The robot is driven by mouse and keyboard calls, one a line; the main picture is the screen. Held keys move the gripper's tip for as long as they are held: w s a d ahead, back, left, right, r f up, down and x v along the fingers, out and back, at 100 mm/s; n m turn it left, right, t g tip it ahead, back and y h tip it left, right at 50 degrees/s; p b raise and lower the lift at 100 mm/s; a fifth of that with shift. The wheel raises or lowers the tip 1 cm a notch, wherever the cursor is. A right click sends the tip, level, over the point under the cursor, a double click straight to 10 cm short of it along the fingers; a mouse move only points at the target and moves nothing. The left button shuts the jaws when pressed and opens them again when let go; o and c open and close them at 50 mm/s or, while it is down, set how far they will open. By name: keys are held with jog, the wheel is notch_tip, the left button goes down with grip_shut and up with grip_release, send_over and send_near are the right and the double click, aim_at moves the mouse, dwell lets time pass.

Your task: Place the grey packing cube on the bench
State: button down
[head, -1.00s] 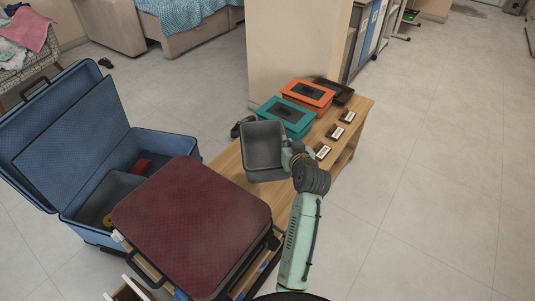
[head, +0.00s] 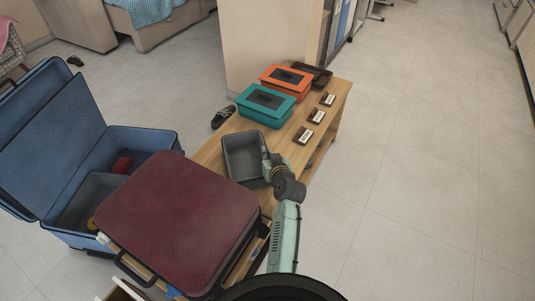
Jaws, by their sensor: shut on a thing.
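The grey packing cube (head: 246,157) is an open-topped box at or just above the wooden bench (head: 312,137), between the maroon suitcase and the teal box. I cannot tell whether its base touches the bench. My gripper (head: 270,164) is shut on the cube's right wall. The fingertips are small and partly hidden by the wrist.
A maroon suitcase (head: 183,220) covers the bench's near end. A teal box (head: 265,104), an orange box (head: 287,81) and a dark tray (head: 312,73) stand beyond the cube. Small label blocks (head: 316,116) line the right edge. An open blue suitcase (head: 140,139) lies left.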

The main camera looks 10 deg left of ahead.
jog(key=c, duration=1.8)
grip_release()
jog(key=b+v, duration=0.1)
jog(key=v, duration=1.1)
jog(key=shift+a+r, duration=0.1)
jog(key=shift+a, duration=0.05)
